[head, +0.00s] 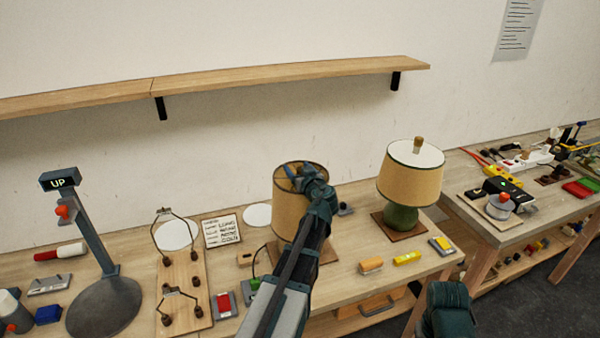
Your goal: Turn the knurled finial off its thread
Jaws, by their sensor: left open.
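A lamp with a tan drum shade (288,215) stands at the middle of the bench, its top rim open. My left gripper (290,174) is open over the top of this shade, reaching in from its right side. The gripper and my arm cover much of the shade's top and right side. I cannot make out a finial there, or whether the fingers are around one. A second lamp, with a tan shade (410,181) and green base, stands to the right; a brownish finial (418,145) sits upright on its white top. My right gripper's fingers are not visible.
A stand with an "UP" display (60,180) is at the left. A wooden board (184,285) with wire harps and small knobs lies near the first lamp. Small coloured parts, including a yellow block (407,258), lie on the front right. A shelf (290,74) spans the wall above.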

